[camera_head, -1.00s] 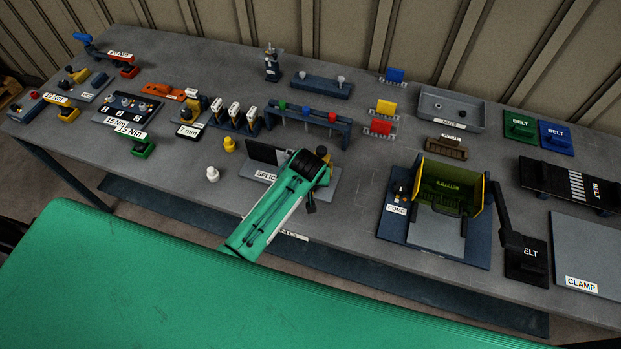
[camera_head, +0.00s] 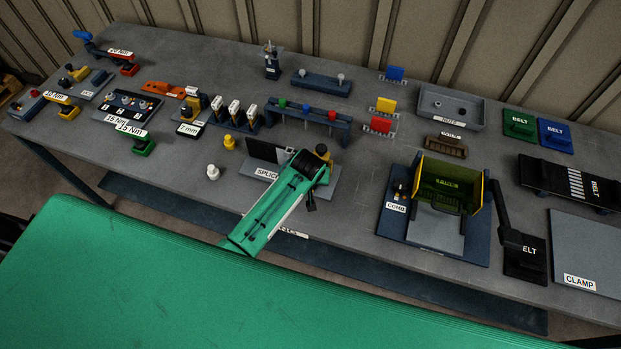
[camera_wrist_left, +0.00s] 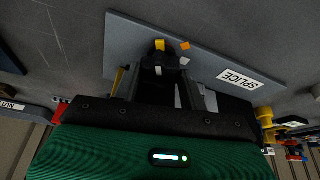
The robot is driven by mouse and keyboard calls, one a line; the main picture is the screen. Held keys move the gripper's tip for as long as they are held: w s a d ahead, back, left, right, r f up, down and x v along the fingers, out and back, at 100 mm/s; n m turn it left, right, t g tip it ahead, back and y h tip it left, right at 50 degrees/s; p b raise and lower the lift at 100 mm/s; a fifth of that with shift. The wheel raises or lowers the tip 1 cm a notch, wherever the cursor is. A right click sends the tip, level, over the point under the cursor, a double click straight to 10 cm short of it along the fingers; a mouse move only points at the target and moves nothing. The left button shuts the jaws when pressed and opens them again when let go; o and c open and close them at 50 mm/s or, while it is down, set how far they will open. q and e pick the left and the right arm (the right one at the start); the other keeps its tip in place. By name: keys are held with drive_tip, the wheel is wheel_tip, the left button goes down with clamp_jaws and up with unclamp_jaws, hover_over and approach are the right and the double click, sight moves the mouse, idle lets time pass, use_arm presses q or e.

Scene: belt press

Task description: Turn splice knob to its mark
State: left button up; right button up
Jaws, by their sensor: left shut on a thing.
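The splice station is a grey plate (camera_head: 328,188) labelled SPLICE near the front middle of the table; it fills the top of the left wrist view (camera_wrist_left: 130,32). Its dark knob (camera_wrist_left: 158,62) shows there with a yellow pointer at its far edge. An orange mark (camera_wrist_left: 185,46) lies on the plate just right of the pointer, apart from it. A small white mark sits lower right of the knob. My left gripper (camera_wrist_left: 160,68) is shut on the knob from above. In the head view my green arm hides much of the station.
Yellow and white pegs (camera_head: 213,172) stand left of the station. A rack with coloured handles (camera_head: 307,116) stands behind it. The COMB unit (camera_head: 460,250) is to the right, with bare table between.

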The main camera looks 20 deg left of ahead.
use_arm(q)
drive_tip(key=shift+m, duration=0.3)
drive_tip(key=m, duration=0.1)
drive_tip(key=m+h, duration=0.1)
drive_tip(key=m, duration=0.2)
drive_tip(key=shift+a+h, duration=0.25)
drive_tip(key=shift+h, duration=0.15)
drive_tip(key=m+h, duration=0.1)
drive_tip(key=m, duration=0.3)
drive_tip(key=shift+w+a+g, duration=0.1)
drive_tip(key=shift+g, duration=0.3)
drive_tip(key=m+h+b, duration=0.1)
drive_tip(key=m, duration=0.1)
drive_tip(key=shift+m+g, duration=0.4)
drive_tip(key=shift+w+m+g+h+b, duration=0.1)
drive_tip(key=shift+m+g+h+b, duration=0.3)
drive_tip(key=shift+m, duration=0.65)
drive_tip(key=shift+w+m+g+h+b, duration=0.1)
drive_tip(key=shift+m+g+b, duration=0.1)
drive_tip(key=shift+m+b, duration=0.6)
drive_tip(key=shift+a+m, duration=0.1)
drive_tip(key=shift+m, duration=0.25)
drive_tip(key=o, duration=1)
drive_tip(key=shift+s, duration=0.1)
drive_tip(key=shift+r, duration=0.1)
